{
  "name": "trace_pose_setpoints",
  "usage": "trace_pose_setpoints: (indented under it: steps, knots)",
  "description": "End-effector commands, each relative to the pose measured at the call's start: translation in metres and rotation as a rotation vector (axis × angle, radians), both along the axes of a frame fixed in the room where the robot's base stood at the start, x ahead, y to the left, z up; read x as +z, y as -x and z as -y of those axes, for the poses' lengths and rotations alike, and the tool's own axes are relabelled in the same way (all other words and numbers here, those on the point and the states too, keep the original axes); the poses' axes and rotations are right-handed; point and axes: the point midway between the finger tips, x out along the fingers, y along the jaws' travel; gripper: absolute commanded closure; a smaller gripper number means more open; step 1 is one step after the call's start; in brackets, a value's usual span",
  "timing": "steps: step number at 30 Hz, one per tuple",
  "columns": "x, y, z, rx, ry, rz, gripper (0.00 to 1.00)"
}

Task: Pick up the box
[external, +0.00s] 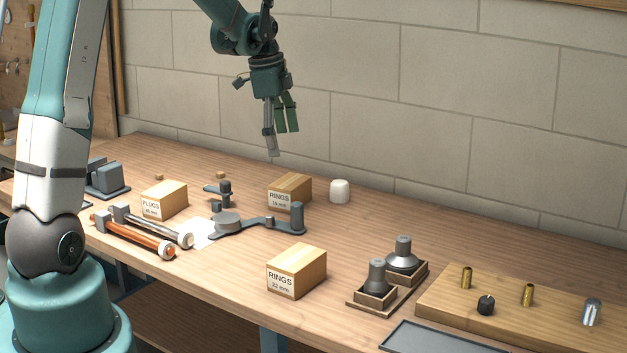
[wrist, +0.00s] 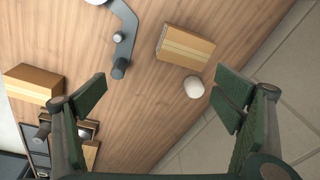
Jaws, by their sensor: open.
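Three cardboard boxes stand on the wooden workbench (external: 225,262). One labelled RINGS (external: 290,190) is at the back beside a white rounded cap. A second RINGS box, marked 22 mm (external: 297,270), is nearer the front. The PLUGS box (external: 164,200) is at the left. My gripper (external: 279,138) is open and empty, above the back of the bench, apart from every box. In the wrist view, the back RINGS box (wrist: 185,47) lies ahead between my spread fingers (wrist: 160,95). The front RINGS box (wrist: 33,84) is at the left, beyond the left finger.
The white cap (external: 340,191) sits close to the back RINGS box. A grey lever-like fixture (external: 258,222) lies in front of it. Two hammer-like tools (external: 135,235) lie left. Grey fittings (external: 403,255) in wooden trays and a board with brass pieces (external: 545,305) are right. A block wall stands behind.

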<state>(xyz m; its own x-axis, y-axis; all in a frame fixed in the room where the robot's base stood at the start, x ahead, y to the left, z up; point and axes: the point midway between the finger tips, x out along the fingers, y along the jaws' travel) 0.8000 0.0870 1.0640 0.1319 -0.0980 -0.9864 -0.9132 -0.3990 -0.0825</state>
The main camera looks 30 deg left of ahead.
Motion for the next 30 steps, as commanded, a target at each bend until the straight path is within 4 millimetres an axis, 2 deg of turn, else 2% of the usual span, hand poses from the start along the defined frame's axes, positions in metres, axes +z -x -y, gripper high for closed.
trace_pose_setpoints:
  steps: [9, 18, 24, 30]
  knots:
    - [-0.039, -0.036, -0.017, -0.142, 0.007, -0.038, 0.10]
    - [-0.078, -0.061, -0.032, -0.266, 0.020, -0.068, 0.10]
    - [-0.092, -0.068, -0.037, -0.309, 0.027, -0.078, 0.10]
    - [-0.096, -0.070, -0.037, -0.319, 0.028, -0.079, 0.10]
